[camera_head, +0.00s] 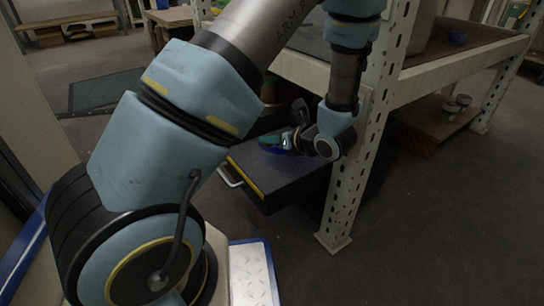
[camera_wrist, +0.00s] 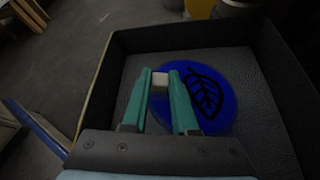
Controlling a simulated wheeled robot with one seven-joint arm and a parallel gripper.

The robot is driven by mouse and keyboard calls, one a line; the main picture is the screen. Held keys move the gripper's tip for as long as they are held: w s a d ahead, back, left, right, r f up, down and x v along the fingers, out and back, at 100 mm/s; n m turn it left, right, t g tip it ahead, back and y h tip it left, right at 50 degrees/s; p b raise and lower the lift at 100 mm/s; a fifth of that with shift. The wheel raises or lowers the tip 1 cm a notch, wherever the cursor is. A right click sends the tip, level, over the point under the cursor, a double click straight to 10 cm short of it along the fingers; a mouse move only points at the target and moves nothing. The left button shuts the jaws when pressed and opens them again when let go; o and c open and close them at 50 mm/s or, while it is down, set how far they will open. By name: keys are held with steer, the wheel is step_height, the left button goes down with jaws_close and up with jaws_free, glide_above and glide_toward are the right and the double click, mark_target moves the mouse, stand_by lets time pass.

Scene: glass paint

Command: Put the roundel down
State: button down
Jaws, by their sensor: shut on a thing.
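The roundel (camera_wrist: 222,100) is a blue disc with a dark leaf drawn on it. In the wrist view it lies over the dark floor of an open drawer (camera_wrist: 262,135), inside the walls. My gripper (camera_wrist: 160,78) has teal fingers shut on a small pale grey piece at the roundel, which looks like its grip. In the head view my gripper (camera_head: 293,140) is low over the drawer (camera_head: 262,188), with a blue sliver of the roundel (camera_head: 278,151) under it. I cannot tell whether the roundel touches the drawer floor.
The drawer has a yellow-striped front edge and a pale handle (camera_head: 230,177). A perforated metal post (camera_head: 357,165) stands right beside it, close to my wrist. A shelf top (camera_head: 455,58) is above right, with a low wooden board (camera_head: 437,119) below. Open floor lies at right.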

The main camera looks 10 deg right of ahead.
mark_target(276, 149)
steer(key=shift+f+b, duration=0.75)
steer(key=shift+f, duration=1.1)
steer(key=shift+f, duration=0.2)
steer(key=c, duration=0.7)
jaws_free()
steer(key=shift+r, duration=0.1)
steer(key=shift+r, duration=0.15)
steer(key=shift+s+d+r, duration=0.2)
steer(key=shift+s, duration=0.05)
steer(key=p+v, duration=0.4)
steer(key=v, duration=0.7)
steer(key=shift+s+f, duration=0.1)
steer(key=shift+s, duration=0.05)
